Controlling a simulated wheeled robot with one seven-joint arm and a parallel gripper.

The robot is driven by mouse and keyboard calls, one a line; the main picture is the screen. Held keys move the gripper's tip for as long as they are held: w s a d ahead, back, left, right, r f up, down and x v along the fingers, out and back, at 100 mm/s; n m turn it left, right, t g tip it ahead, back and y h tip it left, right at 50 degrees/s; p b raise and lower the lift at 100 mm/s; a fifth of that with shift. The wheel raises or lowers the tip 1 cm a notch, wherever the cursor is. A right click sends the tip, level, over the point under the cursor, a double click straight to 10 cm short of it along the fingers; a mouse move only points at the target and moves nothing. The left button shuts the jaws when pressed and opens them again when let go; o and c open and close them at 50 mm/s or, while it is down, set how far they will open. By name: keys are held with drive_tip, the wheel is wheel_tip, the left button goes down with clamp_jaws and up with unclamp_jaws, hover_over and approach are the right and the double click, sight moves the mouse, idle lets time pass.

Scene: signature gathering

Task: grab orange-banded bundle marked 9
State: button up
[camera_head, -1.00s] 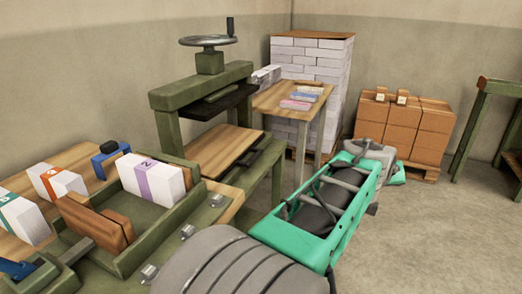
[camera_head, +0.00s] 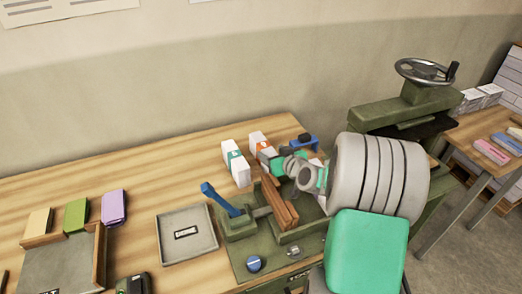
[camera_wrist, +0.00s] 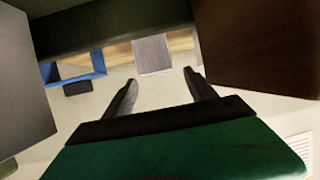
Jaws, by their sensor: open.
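The orange-banded white bundle (camera_head: 259,140) stands on the bench near the wall, beside a teal-banded white bundle (camera_head: 236,164). Its number is too small to read. My gripper (camera_head: 266,152) is close to the orange-banded bundle on its near right side, and partly covers its lower part in the head view. In the wrist view my gripper (camera_wrist: 160,80) is open with nothing between its fingers. A pale ridged block (camera_wrist: 152,54) lies beyond the fingertips; I cannot tell which bundle it is.
A green vice with brown wooden jaws (camera_head: 277,203) and a blue handle (camera_head: 219,199) is below my arm. A small blue object (camera_head: 301,142) stands beyond it. The green press (camera_head: 405,108) is to the right.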

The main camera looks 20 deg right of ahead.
sight(267, 148)
drive_tip(key=p+x, duration=0.2)
drive_tip(key=x, duration=0.4)
drive_tip(key=shift+f, duration=0.1)
drive_tip(key=shift+c, duration=0.4)
clamp_jaws()
